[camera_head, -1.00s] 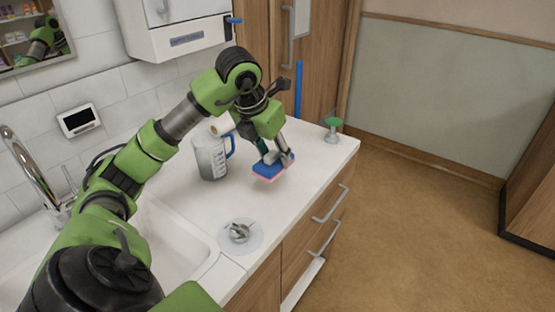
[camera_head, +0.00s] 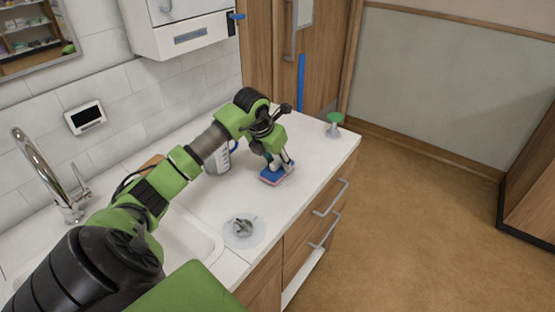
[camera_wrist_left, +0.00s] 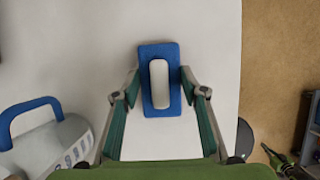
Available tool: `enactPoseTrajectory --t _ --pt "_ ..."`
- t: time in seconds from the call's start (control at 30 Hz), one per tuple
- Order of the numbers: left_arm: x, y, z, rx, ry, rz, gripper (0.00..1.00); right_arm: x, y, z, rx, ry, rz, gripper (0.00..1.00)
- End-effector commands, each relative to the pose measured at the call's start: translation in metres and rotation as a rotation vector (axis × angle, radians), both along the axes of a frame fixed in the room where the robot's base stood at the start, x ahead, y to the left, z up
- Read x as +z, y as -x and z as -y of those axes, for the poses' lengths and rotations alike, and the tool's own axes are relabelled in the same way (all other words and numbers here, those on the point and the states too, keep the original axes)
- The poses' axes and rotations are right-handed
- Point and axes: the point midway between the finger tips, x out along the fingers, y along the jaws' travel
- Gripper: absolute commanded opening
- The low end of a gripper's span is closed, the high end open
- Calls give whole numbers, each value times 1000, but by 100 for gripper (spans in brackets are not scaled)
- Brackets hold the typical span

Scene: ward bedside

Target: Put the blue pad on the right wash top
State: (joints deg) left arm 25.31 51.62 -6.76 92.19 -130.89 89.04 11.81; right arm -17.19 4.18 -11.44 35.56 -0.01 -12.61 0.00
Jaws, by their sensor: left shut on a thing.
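The blue pad (camera_head: 277,174) has a pale raised grip on top and a pink lower edge. In the head view it sits level at the right wash top (camera_head: 318,170), on the surface or very close above it; I cannot tell if it touches. My left gripper (camera_head: 281,163) points down over the pad. In the left wrist view, the gripper (camera_wrist_left: 159,76) has its fingers on either side of the pad (camera_wrist_left: 160,50), shut on it.
A measuring jug with a blue handle (camera_head: 217,161) stands left of the pad, partly behind my arm. A drain-like metal piece on a round disc (camera_head: 243,230) lies nearer. The sink (camera_head: 185,245) is at left.

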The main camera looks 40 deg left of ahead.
Motion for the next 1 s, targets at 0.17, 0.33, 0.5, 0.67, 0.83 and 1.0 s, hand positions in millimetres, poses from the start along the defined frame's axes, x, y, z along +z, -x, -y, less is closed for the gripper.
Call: enactPoseTrajectory --t 0.17,0.33,0.5,0.67,0.83,1.0 --pt "-1 0 0 0 0 1 20 -1 0 3 1 3 1 0" --pt "-3 0 0 0 0 1 55 -3 0 6 2 7 1 0" --pt "-3 0 0 0 0 1 56 -3 -1 7 3 8 1 0" --pt "-2 0 0 0 1 1 56 -3 0 8 3 8 1 0" --pt "8 2 0 -1 -2 5 56 -3 0 7 3 8 1 0" --pt "39 15 0 -1 -4 7 56 -10 0 7 3 8 1 0"
